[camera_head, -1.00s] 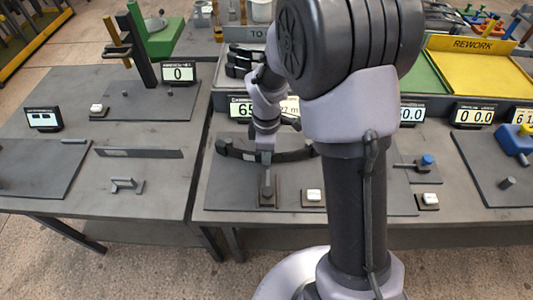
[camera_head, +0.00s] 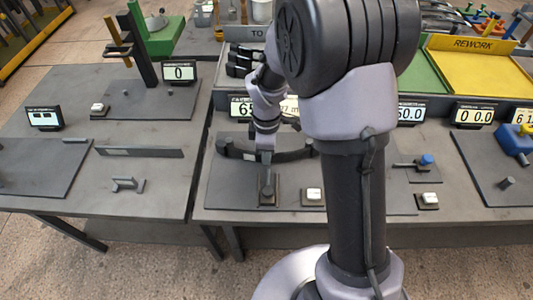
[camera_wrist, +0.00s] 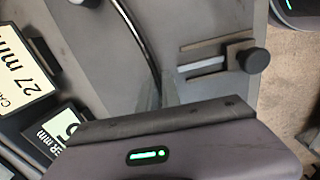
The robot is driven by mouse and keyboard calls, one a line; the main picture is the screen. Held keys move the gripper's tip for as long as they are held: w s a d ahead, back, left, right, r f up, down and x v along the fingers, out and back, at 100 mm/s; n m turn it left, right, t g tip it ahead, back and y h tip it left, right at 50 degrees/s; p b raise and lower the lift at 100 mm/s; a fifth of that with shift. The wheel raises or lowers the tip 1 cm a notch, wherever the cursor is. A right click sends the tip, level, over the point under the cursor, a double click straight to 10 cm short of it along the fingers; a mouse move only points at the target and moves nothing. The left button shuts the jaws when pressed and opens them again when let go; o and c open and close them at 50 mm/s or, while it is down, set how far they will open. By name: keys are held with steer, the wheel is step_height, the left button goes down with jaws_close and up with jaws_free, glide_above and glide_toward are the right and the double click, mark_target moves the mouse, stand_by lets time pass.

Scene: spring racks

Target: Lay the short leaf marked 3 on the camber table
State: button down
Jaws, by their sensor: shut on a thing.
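A dark, curved leaf (camera_head: 290,154) lies at or just over the grey plate (camera_head: 226,187) of what looks like the camber table, in the head view's middle. Its number cannot be read. My gripper (camera_head: 266,158) is shut on the leaf near its middle. In the wrist view the leaf (camera_wrist: 141,38) shows edge-on as a thin curved strip running into my gripper (camera_wrist: 158,95). Whether the leaf touches the plate cannot be told. My arm hides part of the plate and the leaf's right end.
A slotted stop with a round knob (camera_wrist: 255,61) stands close to my gripper; a white button (camera_head: 314,194) is beside it. A display reading 27 mm (camera_wrist: 20,65) stands behind. On the left bench are a flat dark bar (camera_head: 138,151) and a small handle (camera_head: 128,184).

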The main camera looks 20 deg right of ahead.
steer(key=shift+w+d, duration=0.2)
steer(key=shift+w, duration=0.5)
stand_by(1.0)
steer(key=c, duration=1)
jaws_free()
step_height(320, 180, up, 8)
steer(key=p, duration=0.7)
